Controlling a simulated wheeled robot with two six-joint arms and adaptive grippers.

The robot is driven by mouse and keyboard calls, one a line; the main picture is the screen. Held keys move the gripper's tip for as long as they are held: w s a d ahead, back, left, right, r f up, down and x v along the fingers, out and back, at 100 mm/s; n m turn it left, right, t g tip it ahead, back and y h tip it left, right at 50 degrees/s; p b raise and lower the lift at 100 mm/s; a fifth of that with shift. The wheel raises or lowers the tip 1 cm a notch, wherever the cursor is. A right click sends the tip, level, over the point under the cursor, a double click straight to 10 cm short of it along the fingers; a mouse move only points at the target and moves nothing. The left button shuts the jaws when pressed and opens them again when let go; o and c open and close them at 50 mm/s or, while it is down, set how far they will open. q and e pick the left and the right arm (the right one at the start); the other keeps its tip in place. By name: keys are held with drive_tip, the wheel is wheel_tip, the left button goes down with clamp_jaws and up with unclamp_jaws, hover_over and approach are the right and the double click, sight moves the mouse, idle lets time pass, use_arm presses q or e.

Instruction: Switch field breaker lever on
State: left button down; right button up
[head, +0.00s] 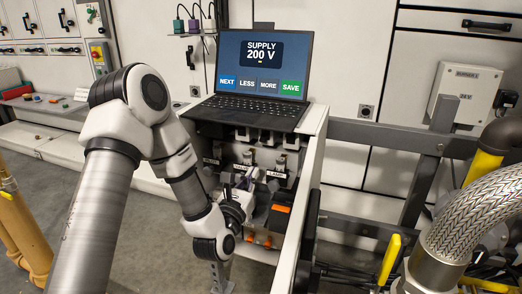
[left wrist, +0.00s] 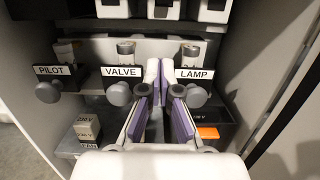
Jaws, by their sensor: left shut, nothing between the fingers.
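The open cabinet (head: 316,130) holds a row of white-and-black switch blocks (left wrist: 163,8) along its top; their levers are cut off by the wrist view's upper edge. No label in view marks one as the field breaker. Below are plates reading PILOT (left wrist: 54,70), VALVE (left wrist: 121,71) and LAMP (left wrist: 194,73), with grey knobs under them. My left gripper (left wrist: 158,70) is shut and empty, its purple-padded fingertips between the VALVE and LAMP plates, below the switch row. I cannot tell whether it touches anything. In the head view its wrist hides part of the cabinet. My right gripper is not in view.
A laptop (head: 262,62) reading SUPPLY 200 V stands on the cabinet top. A black block with an orange part (left wrist: 208,133) sits low right inside. Grey rails (head: 385,135) and a braided hose (head: 480,215) are to the right.

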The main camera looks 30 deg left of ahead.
sight(264, 138)
use_arm(q)
drive_tip(key=b+x, duration=0.1)
drive_tip(key=x, duration=0.6)
drive_tip(key=shift+w, duration=0.3)
drive_tip(key=r, duration=0.1)
drive_tip(key=s+r+b, duration=0.1)
drive_tip(key=r, duration=0.1)
drive_tip(key=shift+s+d+r, duration=0.15)
drive_tip(key=shift+s+r, duration=0.05)
drive_tip(key=shift+r, duration=0.1)
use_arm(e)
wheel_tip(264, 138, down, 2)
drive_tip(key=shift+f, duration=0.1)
